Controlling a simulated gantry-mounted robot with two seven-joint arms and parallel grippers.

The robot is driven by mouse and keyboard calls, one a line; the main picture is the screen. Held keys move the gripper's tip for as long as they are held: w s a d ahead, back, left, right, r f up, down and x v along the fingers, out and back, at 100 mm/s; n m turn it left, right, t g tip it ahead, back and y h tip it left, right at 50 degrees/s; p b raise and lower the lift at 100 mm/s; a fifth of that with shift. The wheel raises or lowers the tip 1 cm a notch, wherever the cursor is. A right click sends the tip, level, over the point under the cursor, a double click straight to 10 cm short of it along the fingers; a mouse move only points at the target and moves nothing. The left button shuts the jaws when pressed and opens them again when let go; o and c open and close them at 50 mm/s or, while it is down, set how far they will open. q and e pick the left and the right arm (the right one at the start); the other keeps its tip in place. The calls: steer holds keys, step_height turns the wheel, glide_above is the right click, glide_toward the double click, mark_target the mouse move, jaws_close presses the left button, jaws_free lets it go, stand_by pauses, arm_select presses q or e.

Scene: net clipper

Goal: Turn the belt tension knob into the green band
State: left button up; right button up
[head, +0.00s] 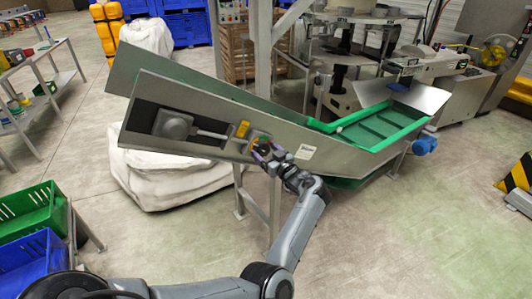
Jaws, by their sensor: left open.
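The belt tension dial (261,136) sits on the grey side panel of the conveyor (210,117), low and toward the panel's middle. A small green patch shows at its edge. My left gripper (264,151) is right in front of the dial, with its fingers open and pointed at the panel. The fingers cover most of the knob, so I cannot tell where its pointer stands or whether they touch it. My right gripper is out of view.
A yellow part (243,129) and a grey box with a lever (173,125) are on the same panel, left of the dial. A conveyor leg (274,208) stands below. White sacks (165,180) lie behind. Green (30,212) and blue (35,262) crates are at lower left.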

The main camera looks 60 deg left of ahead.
arm_select(q)
steer(key=shift+c, duration=0.3)
steer(key=c, duration=1)
